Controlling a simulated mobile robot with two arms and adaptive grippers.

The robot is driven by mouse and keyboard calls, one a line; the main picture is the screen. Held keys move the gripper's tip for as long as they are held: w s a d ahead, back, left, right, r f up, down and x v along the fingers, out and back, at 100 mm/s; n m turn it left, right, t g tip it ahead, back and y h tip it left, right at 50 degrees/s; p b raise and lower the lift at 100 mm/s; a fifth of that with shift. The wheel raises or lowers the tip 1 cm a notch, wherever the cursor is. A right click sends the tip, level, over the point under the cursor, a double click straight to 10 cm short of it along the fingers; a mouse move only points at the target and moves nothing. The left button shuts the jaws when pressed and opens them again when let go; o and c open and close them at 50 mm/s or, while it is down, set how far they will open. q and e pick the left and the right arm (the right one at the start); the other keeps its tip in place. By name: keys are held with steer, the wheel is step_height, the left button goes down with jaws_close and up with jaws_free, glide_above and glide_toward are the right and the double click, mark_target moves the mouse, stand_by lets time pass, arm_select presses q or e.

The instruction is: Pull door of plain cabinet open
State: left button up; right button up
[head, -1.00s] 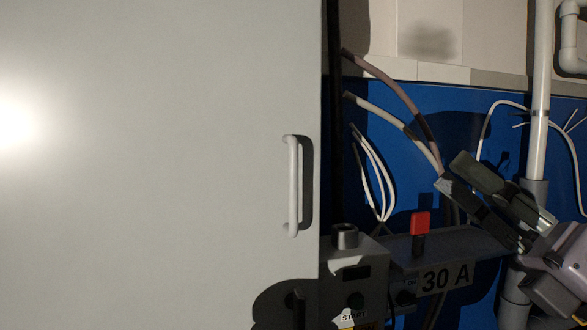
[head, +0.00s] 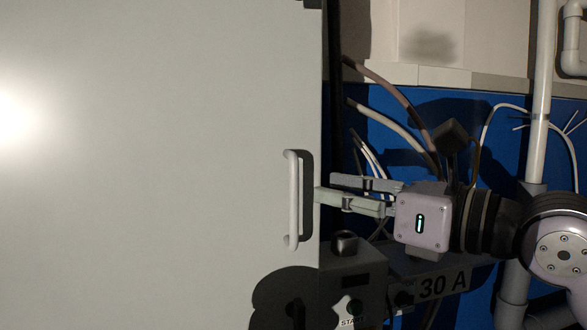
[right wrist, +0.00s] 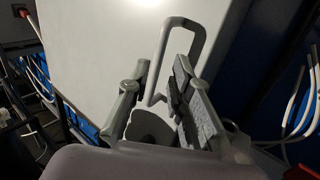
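The plain cabinet door (head: 150,180) is a broad pale grey panel filling the left of the head view, and it looks shut. Its white upright bar handle (head: 293,200) sits near the right edge. My right gripper (head: 326,188) comes in from the right, level with the handle, its fingertips just right of the bar. In the right wrist view the fingers (right wrist: 161,70) are spread apart and empty, with the handle (right wrist: 165,40) beyond and between them. I cannot tell whether a finger touches it. My left gripper is not in view.
A grey control box with a START label (head: 350,285) stands below the gripper, next to a panel marked 30 A (head: 443,284). Loose cables (head: 390,117) hang behind my right arm against a blue wall. A white pipe (head: 541,110) runs upright at the right.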

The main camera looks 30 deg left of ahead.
steer(key=a+p, duration=0.1)
steer(key=a, duration=0.1)
steer(key=a+p, duration=0.1)
steer(key=a, duration=0.2)
steer(key=w+a+p, duration=0.1)
steer(key=a, duration=0.1)
steer(key=shift+a+r, duration=0.15)
steer(key=shift+a, duration=0.4)
jaws_close()
